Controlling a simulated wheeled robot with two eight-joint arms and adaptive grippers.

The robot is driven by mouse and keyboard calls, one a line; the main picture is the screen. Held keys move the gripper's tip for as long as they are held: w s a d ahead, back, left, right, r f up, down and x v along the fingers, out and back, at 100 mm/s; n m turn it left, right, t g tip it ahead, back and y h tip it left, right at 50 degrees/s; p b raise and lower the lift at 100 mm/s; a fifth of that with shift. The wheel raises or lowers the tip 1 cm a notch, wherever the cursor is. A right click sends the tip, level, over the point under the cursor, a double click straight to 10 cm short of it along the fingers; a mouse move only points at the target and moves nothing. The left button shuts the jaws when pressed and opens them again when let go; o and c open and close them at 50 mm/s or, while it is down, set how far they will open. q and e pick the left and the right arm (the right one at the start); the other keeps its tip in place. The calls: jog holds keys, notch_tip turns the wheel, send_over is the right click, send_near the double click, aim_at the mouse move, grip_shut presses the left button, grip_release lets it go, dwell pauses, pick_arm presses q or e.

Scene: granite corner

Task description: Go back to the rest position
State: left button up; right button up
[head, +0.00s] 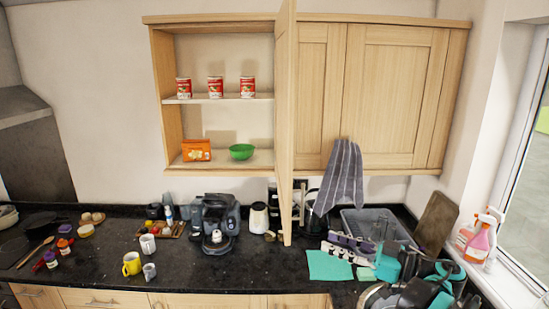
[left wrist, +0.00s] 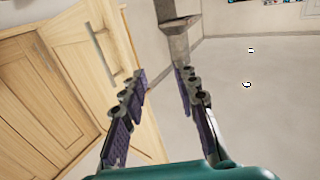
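My left gripper (head: 328,242) is at the lower right of the head view, in front of the counter. Its two purple-padded fingers point left and stand apart. I cannot make out my right gripper in either view.
An open cabinet door (head: 286,120) juts out edge-on above the counter. The black counter (head: 95,275) holds a coffee machine (head: 218,222), a yellow mug (head: 131,264) and a dish rack (head: 375,222). Spray bottles (head: 480,240) stand by the window.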

pick_arm(q)
jog(key=s+a+f+m+g+h+b, duration=0.1)
jog(key=a+f+m+h+b, duration=0.1)
jog(key=a+f+b, duration=0.5)
jog(key=s+a+f+m+g+h+b, duration=0.1)
jog(key=a+f+m+g+h, duration=0.2)
jog(key=a, duration=0.7)
jog(key=s+a+f+m+h+b, duration=0.1)
jog(key=a+f+m+h+b, duration=0.15)
jog(key=a+f, duration=0.55)
jog(key=s+a+f+m+h+b, duration=0.2)
jog(key=s+a+f+h+b, duration=0.2)
jog(key=f, duration=0.9)
jog(key=s+a+f+m+t+h+b, duration=0.1)
jog(key=s+a+f+m+h+b, duration=0.1)
jog(key=s+f+b, duration=0.8)
jog(key=s+a+f+h, duration=0.1)
jog(key=s+a+f, duration=0.1)
jog(key=s+f, duration=0.2)
jog(key=shift+s+f+t+h, duration=0.15)
jog(key=shift+s+t+h, duration=0.2)
jog(key=shift+s, duration=0.4)
